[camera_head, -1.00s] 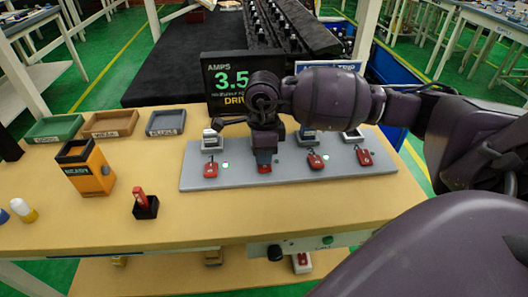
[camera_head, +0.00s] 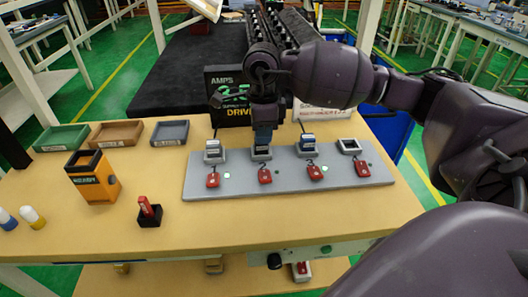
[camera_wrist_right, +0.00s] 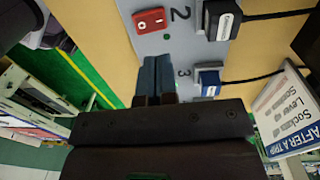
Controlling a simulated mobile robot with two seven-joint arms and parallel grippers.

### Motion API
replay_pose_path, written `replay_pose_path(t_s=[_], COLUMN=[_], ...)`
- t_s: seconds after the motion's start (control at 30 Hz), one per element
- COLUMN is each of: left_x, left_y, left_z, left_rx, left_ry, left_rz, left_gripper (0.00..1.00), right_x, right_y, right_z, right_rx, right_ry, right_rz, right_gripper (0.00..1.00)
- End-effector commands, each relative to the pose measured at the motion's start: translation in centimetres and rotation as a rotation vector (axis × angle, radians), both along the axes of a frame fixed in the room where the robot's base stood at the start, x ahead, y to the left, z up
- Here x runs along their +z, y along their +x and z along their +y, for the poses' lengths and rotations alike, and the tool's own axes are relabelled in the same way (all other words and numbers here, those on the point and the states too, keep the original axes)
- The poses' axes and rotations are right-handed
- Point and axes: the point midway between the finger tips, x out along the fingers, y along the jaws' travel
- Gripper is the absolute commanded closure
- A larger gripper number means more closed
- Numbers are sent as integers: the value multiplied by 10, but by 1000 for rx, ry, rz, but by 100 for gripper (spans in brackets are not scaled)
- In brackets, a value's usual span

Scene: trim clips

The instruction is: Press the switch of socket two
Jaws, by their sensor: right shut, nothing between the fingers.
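A grey socket strip (camera_head: 240,186) lies on the table with a row of sockets and red switches. The red switch of socket two (camera_head: 265,176) is second from the left, uncovered in the head view; it also shows in the wrist view (camera_wrist_right: 150,20) beside the printed 2. My right gripper (camera_head: 263,138) is shut and empty, its blue fingertips pointing down above and behind that switch, near the plug of socket two (camera_head: 262,153). In the wrist view the fingers (camera_wrist_right: 157,72) show beside the printed 3, apart from switch two. My left gripper is out of view.
Other red switches (camera_head: 213,180) stand to either side. An AMPS display (camera_head: 228,98) behind the strip is partly hidden by my arm. An orange box (camera_head: 95,182), a black holder with a red item (camera_head: 149,214) and trays (camera_head: 116,134) stand left.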

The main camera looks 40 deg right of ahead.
Motion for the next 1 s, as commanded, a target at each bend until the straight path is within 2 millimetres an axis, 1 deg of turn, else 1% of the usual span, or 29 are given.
replay_pose_path(t_s=[0.03,0.1,0.2,0.3,0.5,1.0], left_x=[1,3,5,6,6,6], left_y=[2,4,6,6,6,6], left_z=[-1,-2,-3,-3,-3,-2], left_rx=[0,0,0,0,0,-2], left_ry=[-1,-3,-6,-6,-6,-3], left_rz=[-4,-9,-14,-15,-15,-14], left_gripper=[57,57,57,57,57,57], right_x=[11,23,36,45,51,51], right_y=[3,5,7,9,9,9], right_z=[-1,-3,-4,-5,-6,-6], right_rx=[0,-1,-1,-1,0,0], right_ry=[0,0,0,0,1,1], right_rz=[-4,-4,-4,-2,-1,-1], right_gripper=[100,100,100,100,100,100])
